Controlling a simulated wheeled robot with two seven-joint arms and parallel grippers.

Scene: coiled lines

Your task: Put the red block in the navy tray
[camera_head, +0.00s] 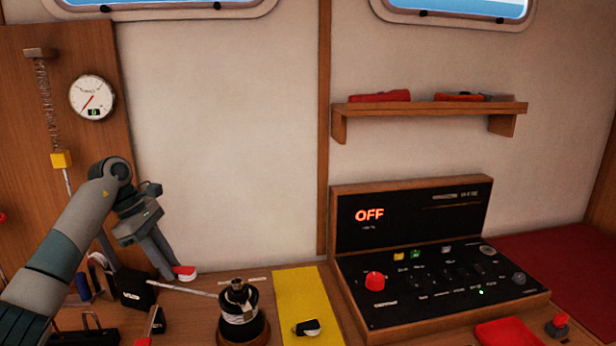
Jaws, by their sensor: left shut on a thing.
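My left gripper (175,267) comes in from the left and points down at the back left of the wooden counter. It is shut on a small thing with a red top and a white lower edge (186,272). The fingers hide part of it, so I cannot tell for sure whether it is the red block. It is at counter height; I cannot tell if it touches the surface. I cannot make out a navy tray with certainty; a small dark blue thing (83,287) stands left of the gripper, partly behind other things. My right gripper is not in view.
A black box (137,291) stands just below the gripper. A black winch (238,312) stands to its right, then a yellow mat (292,290) with a black-and-white item (307,327). A control panel (430,285) fills the right. A flat red thing (507,332) lies front right.

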